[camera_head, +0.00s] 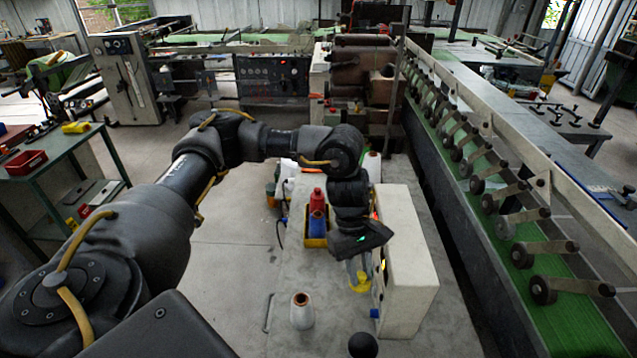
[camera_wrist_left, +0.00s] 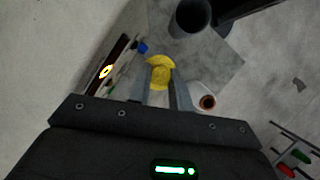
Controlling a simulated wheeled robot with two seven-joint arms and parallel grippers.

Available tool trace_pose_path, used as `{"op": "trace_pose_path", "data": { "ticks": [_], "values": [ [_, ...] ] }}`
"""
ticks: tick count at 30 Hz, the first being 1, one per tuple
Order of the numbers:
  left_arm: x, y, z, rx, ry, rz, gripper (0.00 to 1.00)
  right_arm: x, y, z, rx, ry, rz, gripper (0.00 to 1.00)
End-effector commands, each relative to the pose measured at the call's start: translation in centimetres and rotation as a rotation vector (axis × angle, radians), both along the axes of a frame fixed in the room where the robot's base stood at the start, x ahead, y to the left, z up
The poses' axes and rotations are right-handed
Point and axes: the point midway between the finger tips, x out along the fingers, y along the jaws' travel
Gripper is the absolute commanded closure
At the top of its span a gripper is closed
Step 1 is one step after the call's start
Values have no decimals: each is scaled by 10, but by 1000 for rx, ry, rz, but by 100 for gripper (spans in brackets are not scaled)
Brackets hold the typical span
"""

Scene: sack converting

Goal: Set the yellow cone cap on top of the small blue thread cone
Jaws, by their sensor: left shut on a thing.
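My left gripper (camera_head: 359,268) is shut on the yellow cone cap (camera_head: 360,284) and holds it over the grey worktop, beside the pale box. In the left wrist view the cap (camera_wrist_left: 160,72) sits between the two fingertips of the gripper (camera_wrist_left: 161,90). A blue, cone-like item (camera_head: 317,224) stands in a yellow bin, in front of a red one; it may be the small blue thread cone, but I cannot tell for sure. The bin is to the left of the gripper and farther back. The cap is apart from it.
A white cone with a brown top (camera_head: 302,312) stands upright on the worktop (camera_head: 335,325), also visible in the left wrist view (camera_wrist_left: 207,102). The pale box (camera_head: 408,265) stands close on the gripper's right. A conveyor runs along the right.

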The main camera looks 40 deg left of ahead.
Motion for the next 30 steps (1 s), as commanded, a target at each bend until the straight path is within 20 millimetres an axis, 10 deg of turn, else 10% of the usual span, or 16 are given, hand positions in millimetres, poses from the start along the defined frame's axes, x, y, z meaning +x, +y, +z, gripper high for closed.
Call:
{"op": "trace_pose_path", "data": {
  "ticks": [8, 16, 22, 30],
  "values": [
    [56, 33, 0, -8, 3, 606, 100, 1, -2, 46, -2, -1, 1, 29],
    [117, 137, -5, 13, 17, 1445, 100, 2, -2, 67, -3, -3, 1, 29],
    [139, 210, 0, 3, 21, 1993, 100, 2, -2, 72, -2, -2, 0, 29],
    [146, 241, 4, -15, 17, 2289, 100, 2, 0, 71, 0, -3, 0, 29]
  ]
}}
